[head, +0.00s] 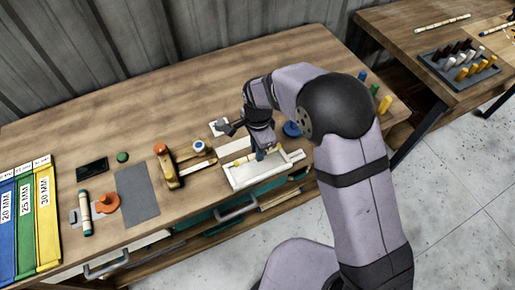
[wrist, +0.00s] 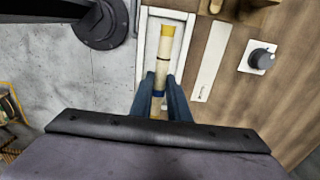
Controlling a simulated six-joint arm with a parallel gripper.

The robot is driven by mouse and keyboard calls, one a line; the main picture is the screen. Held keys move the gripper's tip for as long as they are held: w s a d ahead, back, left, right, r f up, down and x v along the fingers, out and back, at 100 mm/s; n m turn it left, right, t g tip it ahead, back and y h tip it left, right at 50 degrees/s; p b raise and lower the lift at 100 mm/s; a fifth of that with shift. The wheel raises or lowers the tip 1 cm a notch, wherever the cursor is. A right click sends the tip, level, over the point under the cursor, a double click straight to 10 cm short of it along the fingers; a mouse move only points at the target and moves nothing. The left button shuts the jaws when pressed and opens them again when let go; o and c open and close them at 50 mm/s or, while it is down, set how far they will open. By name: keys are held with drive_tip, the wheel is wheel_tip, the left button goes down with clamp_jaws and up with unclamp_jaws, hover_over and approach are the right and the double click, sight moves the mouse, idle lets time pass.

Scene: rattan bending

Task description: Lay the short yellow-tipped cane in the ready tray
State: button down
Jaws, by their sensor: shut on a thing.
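The short yellow-tipped cane (wrist: 165,50) is pale, with a yellow end, a dark ring in the middle and a blue band near my fingers. My gripper (wrist: 160,84) is shut on it near the blue band, with one finger on each side. A white-rimmed tray (wrist: 142,40) lies under the cane in the wrist view. In the head view my gripper (head: 260,154) is low over this white tray (head: 244,181), and a yellow end of the cane (head: 239,162) shows to its left. Whether the cane touches the tray floor I cannot tell.
Another banded cane (head: 86,214) lies farther left. The back of the bench is clear.

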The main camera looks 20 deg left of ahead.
drive_tip(key=shift+f+b, duration=2)
drive_tip(key=shift+f, duration=0.85)
drive_tip(key=c, duration=1.6)
unclamp_jaws()
drive_tip(key=shift+r, duration=0.1)
drive_tip(key=shift+r+b, duration=1.2)
drive_tip(key=shift+r, duration=2.4)
